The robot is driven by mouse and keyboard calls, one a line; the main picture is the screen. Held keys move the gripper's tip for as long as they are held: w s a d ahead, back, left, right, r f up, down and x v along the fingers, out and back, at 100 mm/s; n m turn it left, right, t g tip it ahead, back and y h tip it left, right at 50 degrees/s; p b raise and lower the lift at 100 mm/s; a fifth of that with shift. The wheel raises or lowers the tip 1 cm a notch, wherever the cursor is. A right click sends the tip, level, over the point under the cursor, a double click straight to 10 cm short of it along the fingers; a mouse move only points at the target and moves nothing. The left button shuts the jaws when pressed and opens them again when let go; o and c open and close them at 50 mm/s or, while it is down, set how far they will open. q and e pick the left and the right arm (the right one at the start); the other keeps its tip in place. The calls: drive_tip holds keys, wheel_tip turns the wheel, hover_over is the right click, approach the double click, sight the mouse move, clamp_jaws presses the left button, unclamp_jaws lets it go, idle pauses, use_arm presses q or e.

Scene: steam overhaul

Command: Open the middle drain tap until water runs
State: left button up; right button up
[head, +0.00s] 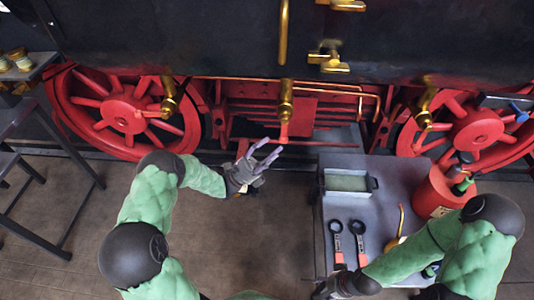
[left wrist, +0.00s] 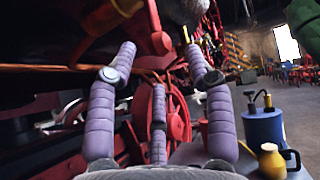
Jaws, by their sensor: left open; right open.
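The middle drain tap (head: 286,100) is brass and hangs under the dark locomotive body, with a red lever (head: 284,132) pointing down below it. My left gripper (head: 272,149) is open and empty just below and left of that lever, its grey-purple fingers spread towards it. In the head view I cannot tell whether a finger touches the lever. In the left wrist view the open fingers (left wrist: 158,70) frame red and copper parts under the engine. My right gripper (head: 333,287) is low at the front edge of the trolley, partly hidden; it is open.
Other brass taps hang at the left (head: 171,97) and right (head: 424,106), by red wheels. A grey trolley (head: 335,215) bears a metal tray (head: 348,182), two black-and-red tools, a red can (head: 437,190) and an oil can. Floor at left is clear beside a dark bench.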

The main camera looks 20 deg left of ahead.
use_arm(q)
drive_tip(key=shift+s+a+f, duration=0.3)
drive_tip(key=shift+a+f, duration=0.1)
drive_tip(key=shift+f, duration=0.05)
idle(0.5)
idle(0.7)
